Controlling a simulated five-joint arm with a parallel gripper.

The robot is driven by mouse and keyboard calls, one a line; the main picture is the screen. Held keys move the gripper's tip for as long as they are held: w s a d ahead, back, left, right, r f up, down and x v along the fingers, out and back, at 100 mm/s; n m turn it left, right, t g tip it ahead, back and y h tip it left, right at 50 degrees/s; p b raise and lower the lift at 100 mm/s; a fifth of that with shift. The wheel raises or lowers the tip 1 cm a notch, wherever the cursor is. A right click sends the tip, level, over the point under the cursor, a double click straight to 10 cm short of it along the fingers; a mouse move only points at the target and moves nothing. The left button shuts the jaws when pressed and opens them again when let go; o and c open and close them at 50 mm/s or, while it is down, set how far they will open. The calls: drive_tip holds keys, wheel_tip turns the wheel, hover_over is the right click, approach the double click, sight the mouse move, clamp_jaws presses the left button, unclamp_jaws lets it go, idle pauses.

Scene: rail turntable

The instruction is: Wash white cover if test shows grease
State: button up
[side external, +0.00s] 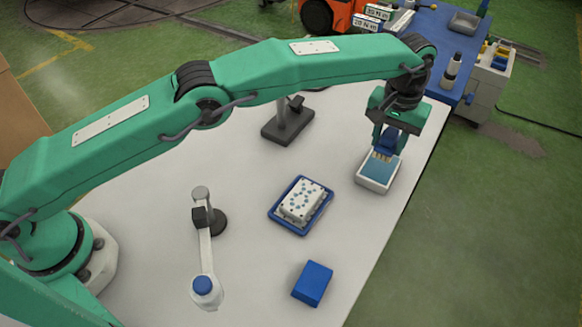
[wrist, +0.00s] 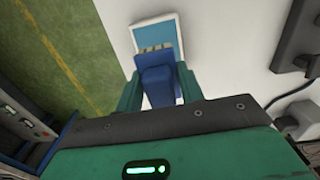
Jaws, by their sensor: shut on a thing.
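The white cover (side external: 302,199), with several blue spots on its top, lies in a blue tray (side external: 272,214) on the white table. My gripper (side external: 388,138) is shut on a blue-handled brush (wrist: 158,80) with tan bristles, right of and beyond the cover. The brush points down at a white basin (side external: 371,185) filled with blue; the basin also shows in the wrist view (wrist: 177,22). The bristle tips are over the blue surface; I cannot tell whether they are dipped in it.
A blue block (side external: 312,283) lies near the table's front right edge. A jointed grey stand with a blue cap (side external: 203,285) stands front left. A dark-based stand (side external: 288,127) stands behind the tray. A blue bench (side external: 450,50) with other items is beyond the table. Open table lies between them.

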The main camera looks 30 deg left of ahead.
sight(380, 166)
drive_tip(key=shift+f, duration=2)
drive_tip(key=shift+f, duration=0.65)
idle(0.6)
drive_tip(key=shift+r, duration=0.1)
drive_tip(key=shift+r, duration=3.45)
drive_tip(key=shift+s+r, duration=0.1)
drive_tip(key=shift+s, duration=0.05)
